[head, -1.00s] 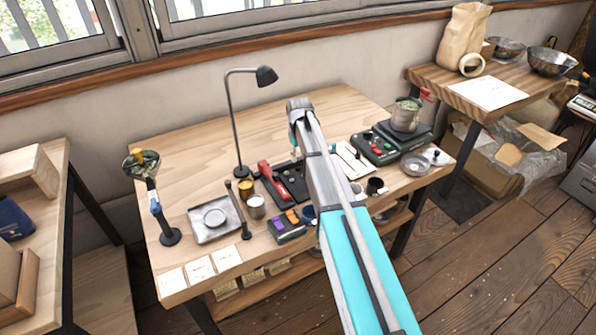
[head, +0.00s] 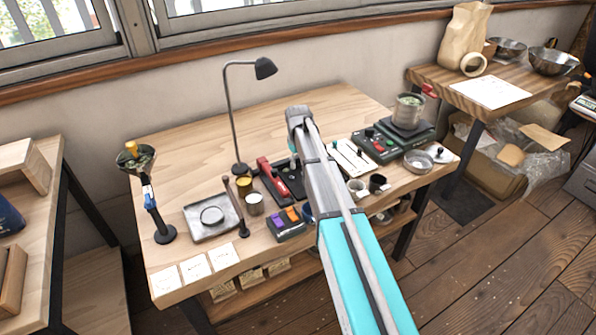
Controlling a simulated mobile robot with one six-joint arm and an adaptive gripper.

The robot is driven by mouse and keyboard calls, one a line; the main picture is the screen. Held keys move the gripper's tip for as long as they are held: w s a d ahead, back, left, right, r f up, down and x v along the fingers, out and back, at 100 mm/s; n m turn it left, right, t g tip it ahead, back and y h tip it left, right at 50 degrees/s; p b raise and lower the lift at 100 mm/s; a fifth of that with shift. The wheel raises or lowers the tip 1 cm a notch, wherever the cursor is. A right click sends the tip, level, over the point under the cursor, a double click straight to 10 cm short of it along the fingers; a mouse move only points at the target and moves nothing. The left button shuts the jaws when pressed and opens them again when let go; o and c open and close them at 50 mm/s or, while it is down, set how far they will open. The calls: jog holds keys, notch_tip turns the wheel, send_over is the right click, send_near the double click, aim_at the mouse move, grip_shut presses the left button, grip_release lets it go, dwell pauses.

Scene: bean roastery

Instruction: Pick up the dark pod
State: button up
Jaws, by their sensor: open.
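I cannot pick out the dark pod with certainty. A small dark box (head: 287,224) near the table's front edge holds a purple piece and an orange piece. A dark blue round thing (head: 307,211) shows beside it, partly covered by my arm. My arm reaches up over the middle of the wooden table (head: 190,130). The fingers of my gripper do not show; they are out of sight behind the arm.
A black lamp (head: 240,120) stands at the back. A grey tray (head: 205,232), metal cup (head: 254,204) and red-handled tool (head: 272,178) lie left of my arm. A dark cup (head: 377,184), white panel (head: 350,155) and green scale (head: 375,146) stand right. The back left tabletop is clear.

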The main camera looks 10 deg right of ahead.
jog(key=shift+f, duration=0.35)
dwell(0.4)
jog(key=c, duration=0.4)
jog(key=shift+c, duration=0.2)
